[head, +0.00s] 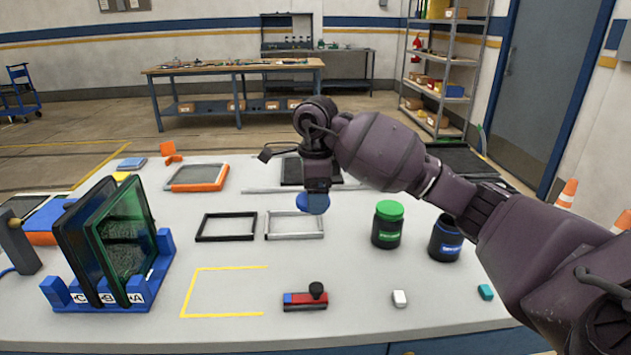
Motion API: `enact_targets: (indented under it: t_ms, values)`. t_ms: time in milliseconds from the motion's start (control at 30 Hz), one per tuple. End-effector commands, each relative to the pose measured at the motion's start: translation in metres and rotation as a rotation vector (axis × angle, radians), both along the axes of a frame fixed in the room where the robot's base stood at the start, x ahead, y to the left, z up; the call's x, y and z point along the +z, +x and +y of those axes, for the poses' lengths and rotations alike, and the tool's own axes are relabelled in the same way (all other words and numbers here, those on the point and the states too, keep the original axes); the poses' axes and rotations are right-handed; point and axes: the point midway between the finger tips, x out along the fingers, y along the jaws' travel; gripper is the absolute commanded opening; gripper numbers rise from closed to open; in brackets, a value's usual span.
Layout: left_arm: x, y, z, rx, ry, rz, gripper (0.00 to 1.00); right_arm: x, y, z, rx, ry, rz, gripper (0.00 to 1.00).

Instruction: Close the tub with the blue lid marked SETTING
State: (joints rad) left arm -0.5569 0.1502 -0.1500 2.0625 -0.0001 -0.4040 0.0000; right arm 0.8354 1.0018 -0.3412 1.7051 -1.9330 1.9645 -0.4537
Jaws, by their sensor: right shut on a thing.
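My right gripper (316,190) comes in from the right and points down above the middle of the table. It is shut on a blue lid (313,204), held above the two small frames; the lid's marking cannot be read from here. A dark tub with a blue label (446,240) stands upright and open at the right of the table, apart from the gripper; its label is too small to read. Next to it on the left, a similar dark tub (387,232) wears a green lid (389,209). My left gripper is not in view.
A blue rack (162,262) with dark upright panels stands at left. A black frame (226,227) and a grey frame (294,225) lie mid-table. A red-blue block with a black knob (306,300), a white piece (400,298) and a teal piece (486,292) lie near the front.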

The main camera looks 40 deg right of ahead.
Motion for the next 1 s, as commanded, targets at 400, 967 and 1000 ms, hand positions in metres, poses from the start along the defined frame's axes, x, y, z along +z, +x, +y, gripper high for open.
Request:
enact_targets:
  t_ms: [400, 967, 1000]
  values:
    - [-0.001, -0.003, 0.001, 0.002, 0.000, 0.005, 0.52, -0.056, -0.040, 0.079, 0.968, 0.000, 0.002, 0.49]
    - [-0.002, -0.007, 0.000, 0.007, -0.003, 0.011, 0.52, -0.110, -0.116, 0.153, 2.042, 0.001, 0.000, 0.49]
    - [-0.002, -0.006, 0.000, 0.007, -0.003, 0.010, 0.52, -0.111, -0.118, 0.154, 2.068, 0.001, 0.000, 0.49]
